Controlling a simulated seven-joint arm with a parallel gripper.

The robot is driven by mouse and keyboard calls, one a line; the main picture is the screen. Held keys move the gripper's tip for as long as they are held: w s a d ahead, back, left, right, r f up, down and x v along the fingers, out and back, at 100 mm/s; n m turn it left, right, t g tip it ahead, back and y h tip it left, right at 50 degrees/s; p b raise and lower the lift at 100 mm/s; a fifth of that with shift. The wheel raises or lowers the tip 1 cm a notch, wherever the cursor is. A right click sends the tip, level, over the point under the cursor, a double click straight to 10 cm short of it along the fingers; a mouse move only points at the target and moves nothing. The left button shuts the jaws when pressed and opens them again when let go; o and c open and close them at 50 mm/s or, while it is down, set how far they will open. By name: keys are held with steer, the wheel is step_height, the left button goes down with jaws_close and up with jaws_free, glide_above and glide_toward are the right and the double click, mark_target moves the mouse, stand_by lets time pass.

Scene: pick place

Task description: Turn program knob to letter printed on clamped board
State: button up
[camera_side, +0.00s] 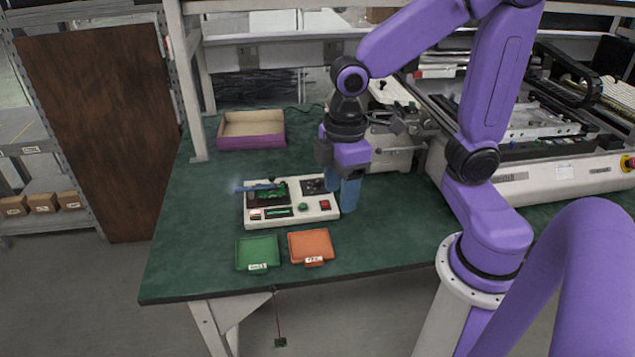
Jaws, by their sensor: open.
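A white test fixture (290,211) lies on the green bench top. A green board (281,192) sits in the dark recess on its left, with a blue bar (258,187) across its top edge. Any letter on the board is too small to read. A dark panel (314,186) at the fixture's upper right carries small controls; I cannot make out the program knob or its setting. My gripper (342,194) points down at the fixture's right end, beside the dark panel. Its blue fingers are open, and nothing shows between them. They hide part of that end.
A green tray (242,252) and an orange tray (297,247), both labelled, lie in front of the fixture near the bench's front edge. A purple-fronted open box (252,142) stands behind. A large machine (535,165) fills the right side. The bench's left part is clear.

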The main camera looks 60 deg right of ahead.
steer(key=w+d+f, duration=0.1)
steer(key=w+d, duration=0.3)
steer(key=w, duration=0.7)
steer(key=m, duration=0.3)
glide_above(318, 180)
step_height(318, 180, down, 7)
step_height(318, 180, down, 17)
steer(key=shift+r, duration=0.1)
jaws_close()
